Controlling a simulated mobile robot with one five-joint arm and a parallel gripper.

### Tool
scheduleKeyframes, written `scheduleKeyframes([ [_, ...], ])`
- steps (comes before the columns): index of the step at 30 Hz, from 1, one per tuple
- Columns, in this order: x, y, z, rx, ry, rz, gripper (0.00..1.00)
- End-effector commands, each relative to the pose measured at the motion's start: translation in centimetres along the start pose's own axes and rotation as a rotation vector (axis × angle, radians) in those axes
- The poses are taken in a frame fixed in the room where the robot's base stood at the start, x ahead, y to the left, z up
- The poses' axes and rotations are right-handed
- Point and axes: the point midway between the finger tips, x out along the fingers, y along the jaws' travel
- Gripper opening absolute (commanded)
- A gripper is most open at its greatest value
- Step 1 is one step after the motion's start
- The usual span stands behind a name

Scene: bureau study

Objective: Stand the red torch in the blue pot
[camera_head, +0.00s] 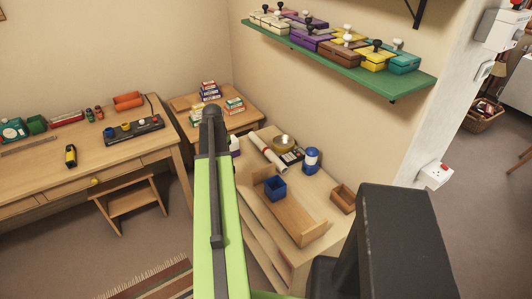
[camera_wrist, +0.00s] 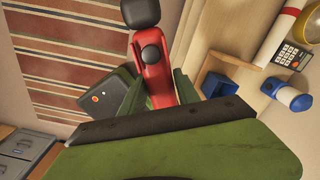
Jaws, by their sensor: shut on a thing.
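My gripper (camera_wrist: 160,92) is shut on the red torch (camera_wrist: 154,66) in the wrist view, one green finger on each side of its red body. The torch's black head points to the top of the picture. The blue pot (camera_head: 274,188) is a small square open box on a wooden stand on the low bench in the head view. It also shows in the wrist view (camera_wrist: 218,85), to the right of my gripper and apart from the torch. I cannot make out my gripper or the torch in the head view, where my arm covers part of the scene.
The wooden stand (camera_head: 295,218) has a raised end. Near it are a blue and white canister (camera_head: 311,161), a bowl (camera_head: 283,143), a paper roll (camera_head: 266,153) and a small wooden box (camera_head: 342,199). A green shelf (camera_head: 340,60) of boxes hangs above. A desk (camera_head: 60,165) stands left.

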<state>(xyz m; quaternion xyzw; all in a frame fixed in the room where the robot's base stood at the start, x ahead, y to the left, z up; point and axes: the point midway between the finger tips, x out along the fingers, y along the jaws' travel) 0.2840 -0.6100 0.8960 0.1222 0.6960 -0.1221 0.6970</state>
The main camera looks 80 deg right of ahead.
Motion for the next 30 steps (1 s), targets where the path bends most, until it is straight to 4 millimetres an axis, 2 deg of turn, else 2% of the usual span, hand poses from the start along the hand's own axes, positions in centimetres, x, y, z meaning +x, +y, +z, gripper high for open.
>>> scheduleKeyframes([
  [4, 0.7, 0.0, 0.1, -0.021, 0.015, 0.0, 0.0],
  [7, 2.5, -1.5, -1.1, -0.066, 0.075, -0.002, 0.0],
  [12, 6.5, -6.2, -5.6, -0.264, 0.341, -0.043, 0.0],
  [14, 6.9, -7.7, -7.4, -0.361, 0.471, -0.084, 0.0],
  [17, 6.5, -9.7, -10.0, -0.51, 0.675, -0.178, 0.0],
  [23, 4.0, -13.2, -14.5, -0.78, 1.08, -0.5, 0.0],
  [27, 1.5, -15.0, -15.2, -0.856, 1.282, -0.721, 0.0],
  [30, 0.3, -15.4, -15.1, -0.861, 1.36, -0.807, 0.0],
])
